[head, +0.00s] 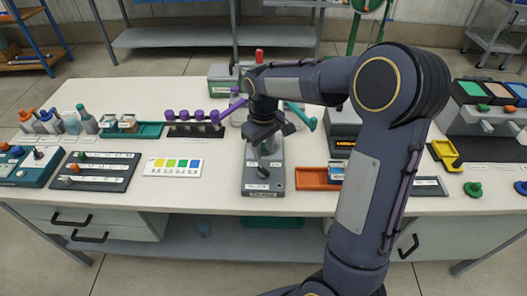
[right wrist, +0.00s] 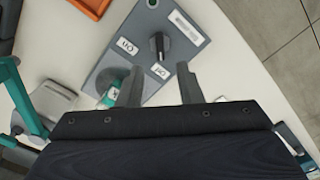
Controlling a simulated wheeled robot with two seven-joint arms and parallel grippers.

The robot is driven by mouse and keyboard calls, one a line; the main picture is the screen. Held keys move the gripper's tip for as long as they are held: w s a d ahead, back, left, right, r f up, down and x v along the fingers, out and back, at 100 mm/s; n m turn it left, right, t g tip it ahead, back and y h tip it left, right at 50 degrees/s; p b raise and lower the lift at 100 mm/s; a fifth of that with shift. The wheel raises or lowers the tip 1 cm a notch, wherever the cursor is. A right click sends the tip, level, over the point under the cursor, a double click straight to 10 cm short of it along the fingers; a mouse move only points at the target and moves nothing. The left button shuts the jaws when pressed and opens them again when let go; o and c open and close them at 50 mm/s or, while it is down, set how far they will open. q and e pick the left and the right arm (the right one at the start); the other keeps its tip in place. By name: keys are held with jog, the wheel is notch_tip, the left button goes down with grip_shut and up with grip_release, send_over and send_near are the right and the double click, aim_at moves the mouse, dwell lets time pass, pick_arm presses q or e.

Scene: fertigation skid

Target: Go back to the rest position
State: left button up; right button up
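My right gripper (head: 268,134) hangs in the middle of the head view, above a grey control box (head: 263,187) with a black knob. In the right wrist view its two fingers (right wrist: 160,80) are apart, with nothing visible between them. The box (right wrist: 192,62) lies beyond the fingertips in that view, and its black rotary knob (right wrist: 159,47) shows clear of the fingers between two white labels. A green part (right wrist: 115,90) is partly hidden behind the left finger. My left gripper is in neither view.
The white bench (head: 215,200) is crowded. A rack with purple-topped items (head: 193,124) stands left of my gripper, near a colour chart (head: 174,167). An orange tray (head: 312,178) lies right of the box. Teal and purple handles rise close to my wrist.

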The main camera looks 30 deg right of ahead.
dwell(0.4)
jog(key=s+a+r+m+t+y, duration=0.2)
jog(key=s+a+r, duration=0.1)
jog(key=s, duration=0.8)
jog(key=s+a+r+m+t+y, duration=0.1)
jog(key=s+a+r+m+t, duration=0.1)
jog(key=s, duration=0.9)
jog(key=a+t, duration=0.1)
jog(key=a, duration=0.1)
jog(key=shift+s+a+r+m+t+y, duration=0.25)
jog(key=shift+a+r+m+t+y, duration=0.05)
jog(key=shift+r+y, duration=0.1)
